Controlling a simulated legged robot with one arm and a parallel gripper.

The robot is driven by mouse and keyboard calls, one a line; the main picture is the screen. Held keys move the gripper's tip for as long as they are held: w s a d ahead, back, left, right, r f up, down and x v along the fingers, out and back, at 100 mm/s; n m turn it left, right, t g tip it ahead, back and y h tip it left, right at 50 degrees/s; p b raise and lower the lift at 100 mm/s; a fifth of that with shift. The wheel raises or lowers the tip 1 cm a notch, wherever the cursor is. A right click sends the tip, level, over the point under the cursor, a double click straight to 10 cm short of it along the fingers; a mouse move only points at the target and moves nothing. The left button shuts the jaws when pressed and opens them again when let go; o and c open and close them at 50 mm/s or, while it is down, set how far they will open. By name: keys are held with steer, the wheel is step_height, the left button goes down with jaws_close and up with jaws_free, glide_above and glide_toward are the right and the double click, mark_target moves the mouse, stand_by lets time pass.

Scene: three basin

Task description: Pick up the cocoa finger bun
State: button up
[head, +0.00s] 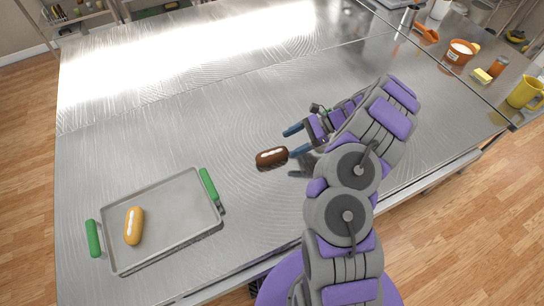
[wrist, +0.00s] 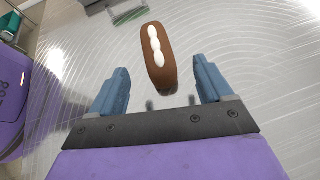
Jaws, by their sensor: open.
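The cocoa finger bun (head: 272,156) is dark brown with a white icing strip and lies on the metal table, right of the tray. In the wrist view the bun (wrist: 163,62) lies just beyond the fingertips, roughly centred between them and slightly tilted. My gripper (head: 290,139) is open and empty, with its blue fingers pointing towards the bun from the right. In the wrist view my gripper (wrist: 163,78) has one finger on each side of the gap, and neither finger touches the bun.
A grey tray (head: 180,210) with green handles holds a golden finger bun (head: 134,226) at the lower left. An orange pot (head: 459,53), a yellow mug (head: 525,93) and other kitchen items stand at the far right. The table (head: 190,110) around the cocoa bun is clear.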

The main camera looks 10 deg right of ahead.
mark_target(276, 152)
steer(key=shift+a+f, duration=0.4)
steer(key=shift+a, duration=0.2)
steer(key=x, duration=0.3)
steer(key=b+x, duration=0.1)
steer(key=x, duration=0.2)
steer(key=shift+s+a+r, duration=0.1)
steer(key=shift+s+r, duration=0.1)
steer(key=shift+r, duration=0.05)
steer(key=c, duration=1.1)
